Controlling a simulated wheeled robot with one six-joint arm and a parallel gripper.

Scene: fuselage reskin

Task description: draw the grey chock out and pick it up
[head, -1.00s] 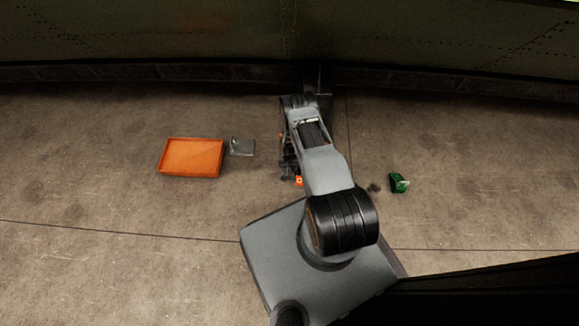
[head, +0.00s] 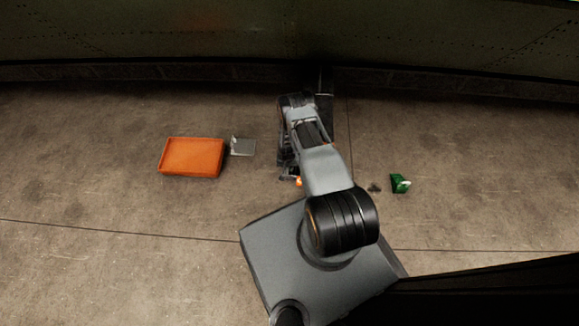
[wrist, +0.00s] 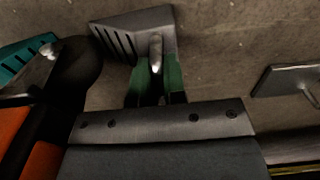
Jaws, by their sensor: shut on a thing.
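The grey chock (wrist: 130,25), a wedge with dark slots and a pale upright peg, shows at the top of the wrist view. My gripper (wrist: 156,88) is shut on its peg, with one green-padded finger on each side. The wrist view does not show clearly whether the chock rests on the floor or is clear of it. In the head view my arm hides the gripper and the chock.
An orange tray (head: 191,158) lies on the left floor, beside a grey plate with a peg (head: 243,147). A green chock (head: 400,183) stands right of my arm, near a small dark thing (head: 374,188). The fuselage wall (head: 150,35) runs behind. Open floor lies between.

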